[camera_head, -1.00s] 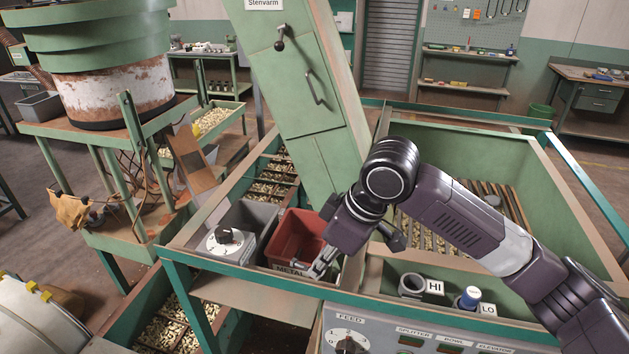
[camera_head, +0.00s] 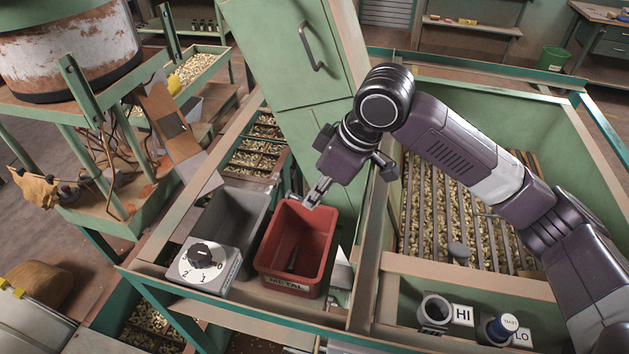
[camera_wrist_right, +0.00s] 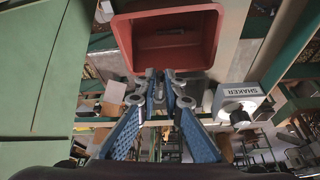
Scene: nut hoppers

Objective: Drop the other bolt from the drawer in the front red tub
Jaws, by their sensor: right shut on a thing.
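The front red tub (camera_head: 325,249), labelled METAL, stands in the green frame with its open top facing up. A narrow dark thing, which looks like a bolt (camera_head: 293,258), lies inside it. My right gripper (camera_head: 308,198) is at the tub's back rim, above it, with its fingers pointing down and left. In the right wrist view the fingertips (camera_wrist_right: 160,75) are close together near the edge of the red tub (camera_wrist_right: 123,40). They are shut on a small grey bolt, mostly hidden between the fingers. My left gripper is not in view. The drawer cannot be made out.
A grey bin (camera_head: 232,219) stands left of the tub, with a dial box (camera_head: 203,262) before it. A tall green cabinet (camera_head: 320,120) rises behind. The slatted hopper (camera_head: 440,215) full of nuts is on the right. HI and LO cups stand at the front right.

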